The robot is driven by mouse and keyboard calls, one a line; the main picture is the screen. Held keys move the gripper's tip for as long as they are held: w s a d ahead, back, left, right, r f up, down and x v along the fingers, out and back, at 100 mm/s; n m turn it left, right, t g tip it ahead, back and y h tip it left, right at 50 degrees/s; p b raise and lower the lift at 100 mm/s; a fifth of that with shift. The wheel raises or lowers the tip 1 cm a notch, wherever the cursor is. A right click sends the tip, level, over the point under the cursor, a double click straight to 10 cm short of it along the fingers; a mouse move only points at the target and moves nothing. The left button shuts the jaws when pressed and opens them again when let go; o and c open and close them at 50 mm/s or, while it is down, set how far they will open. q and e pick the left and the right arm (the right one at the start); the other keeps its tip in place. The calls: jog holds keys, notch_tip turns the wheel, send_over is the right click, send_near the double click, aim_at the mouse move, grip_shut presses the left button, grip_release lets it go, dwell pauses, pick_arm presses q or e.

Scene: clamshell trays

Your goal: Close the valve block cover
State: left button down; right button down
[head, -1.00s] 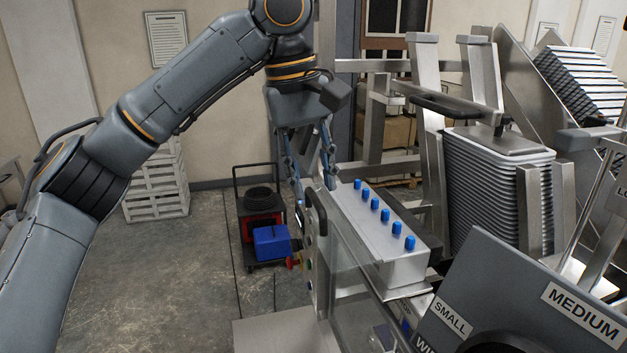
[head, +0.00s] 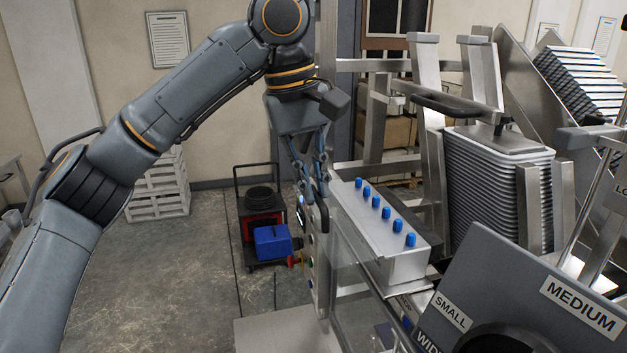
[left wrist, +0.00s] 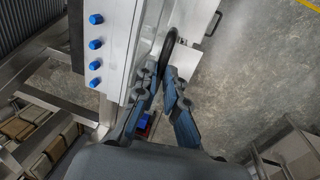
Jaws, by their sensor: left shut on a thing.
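The valve block (head: 402,262) is a long silver metal box with a row of blue knobs (head: 385,213) on top, right of centre in the head view. It also shows at the upper left of the left wrist view (left wrist: 118,22). A clear panel (head: 352,290), which looks like the cover, hangs at its near left side, leaving the knobs uncovered. A black handle (head: 323,216) stands at the panel's upper end; it shows in the left wrist view (left wrist: 169,46) too. My left gripper (head: 314,194) is shut on the handle from above. My right gripper is not in view.
Stacked grey trays (head: 497,185) in a metal frame stand behind the block. A dark panel marked SMALL and MEDIUM (head: 520,300) fills the lower right. A cart with a blue box (head: 272,241) stands on the floor beyond. The floor at left is open.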

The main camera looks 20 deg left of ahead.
pick_arm(q)
notch_tip(320, 180, down, 7)
jog(key=s+a+t+h+b, duration=0.1)
jog(key=t+h+b, duration=0.4)
jog(key=b, duration=1)
jog(key=a+h, duration=0.1)
jog(key=h, duration=0.1)
jog(key=shift+s+a+f+h+b, duration=0.2)
jog(key=shift+s+h+b, duration=0.1)
jog(key=shift+h+b, duration=0.1)
jog(key=c, duration=2.1)
grip_release()
jog(key=shift+r+t+h, duration=0.3)
jog(key=shift+r, duration=0.05)
jog(key=o, duration=0.4)
jog(key=shift+r, duration=0.2)
jog(key=shift+c, duration=0.2)
jog(key=o, duration=0.3)
jog(key=shift+d, duration=0.1)
jog(key=shift+o, duration=0.2)
jog(key=v, duration=1.1)
jog(key=shift+s+r, duration=0.15)
jog(key=shift+r, duration=0.15)
